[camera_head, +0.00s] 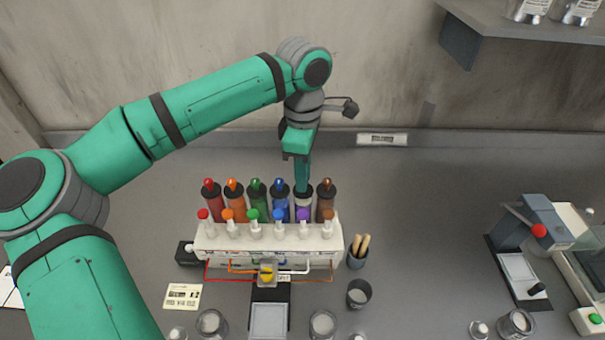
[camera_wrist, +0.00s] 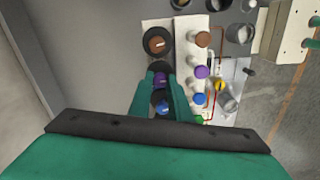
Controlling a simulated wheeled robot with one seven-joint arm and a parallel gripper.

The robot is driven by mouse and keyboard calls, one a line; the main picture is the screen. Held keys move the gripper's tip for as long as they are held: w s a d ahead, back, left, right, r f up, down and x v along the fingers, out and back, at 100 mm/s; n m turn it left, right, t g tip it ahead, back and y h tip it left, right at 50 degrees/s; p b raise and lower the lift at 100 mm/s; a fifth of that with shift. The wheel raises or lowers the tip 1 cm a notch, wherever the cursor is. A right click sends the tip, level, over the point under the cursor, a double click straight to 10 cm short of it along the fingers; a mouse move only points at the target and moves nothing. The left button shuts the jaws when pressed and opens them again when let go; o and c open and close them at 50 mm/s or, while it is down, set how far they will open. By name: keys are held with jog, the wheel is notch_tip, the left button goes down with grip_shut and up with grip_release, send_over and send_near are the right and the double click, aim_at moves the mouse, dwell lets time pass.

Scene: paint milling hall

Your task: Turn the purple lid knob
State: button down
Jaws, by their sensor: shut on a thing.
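My gripper (camera_head: 302,186) reaches straight down onto the fifth canister from the left in the back row. It hides that canister's lid knob in the head view. In the wrist view, the fingers of my gripper (camera_wrist: 160,78) are shut on the purple lid knob (camera_wrist: 161,80), one finger on each side. Whether the knob has turned cannot be told.
A blue knob (camera_head: 280,184) and a brown knob (camera_head: 326,184) stand close on either side. A white rack (camera_head: 225,244) with a row of coloured taps, including a purple tap (camera_head: 303,215), is in front. A cup with wooden sticks (camera_head: 357,258) stands right of the rack.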

jog(key=c, duration=1.6)
grip_release()
jog(key=shift+c, duration=0.2)
notch_tip(320, 180, up, 11)
